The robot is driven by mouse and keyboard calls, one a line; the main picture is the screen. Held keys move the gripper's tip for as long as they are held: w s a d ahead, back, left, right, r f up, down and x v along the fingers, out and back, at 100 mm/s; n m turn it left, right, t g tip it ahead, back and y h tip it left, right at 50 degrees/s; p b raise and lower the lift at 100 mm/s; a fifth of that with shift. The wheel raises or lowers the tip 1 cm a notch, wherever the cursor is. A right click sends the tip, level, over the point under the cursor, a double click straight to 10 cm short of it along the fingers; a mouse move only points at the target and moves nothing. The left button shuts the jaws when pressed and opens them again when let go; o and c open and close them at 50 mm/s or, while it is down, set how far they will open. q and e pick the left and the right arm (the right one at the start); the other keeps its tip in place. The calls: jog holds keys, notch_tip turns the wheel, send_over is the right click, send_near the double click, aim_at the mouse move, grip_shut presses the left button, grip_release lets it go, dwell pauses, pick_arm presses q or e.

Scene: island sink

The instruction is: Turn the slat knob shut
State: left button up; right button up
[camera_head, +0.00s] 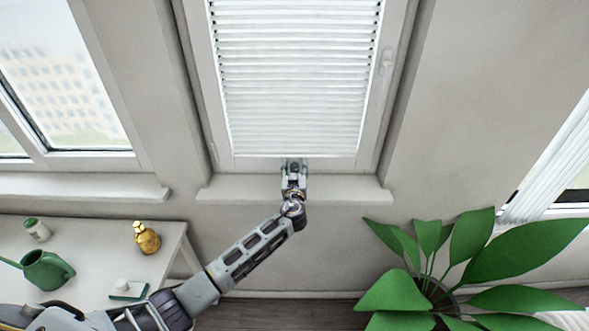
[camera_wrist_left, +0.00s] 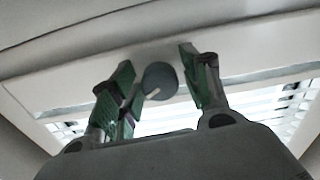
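The slat knob (camera_wrist_left: 160,80) is a round grey knob with a pale line on it, on the white bottom rail in the left wrist view. My left gripper (camera_wrist_left: 155,70) is open, with one green-padded finger on each side of the knob. The left finger is close to the knob; a gap shows at the right finger. In the head view my left gripper (camera_head: 294,168) is at the window's bottom frame and mostly hides the knob. The white slatted blind (camera_head: 295,80) hangs above it, with thin darker lines between slats. My right gripper is not in view.
A windowsill (camera_head: 350,188) runs below the window. A white table (camera_head: 95,240) at left holds a green watering can (camera_head: 46,270), a golden bottle (camera_head: 146,238) and small items. A large leafy plant (camera_head: 470,250) stands at right. A window handle (camera_head: 386,62) is on the right frame.

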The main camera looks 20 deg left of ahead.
pick_arm(q)
jog(key=c, duration=0.7)
jog(key=shift+c, duration=0.2)
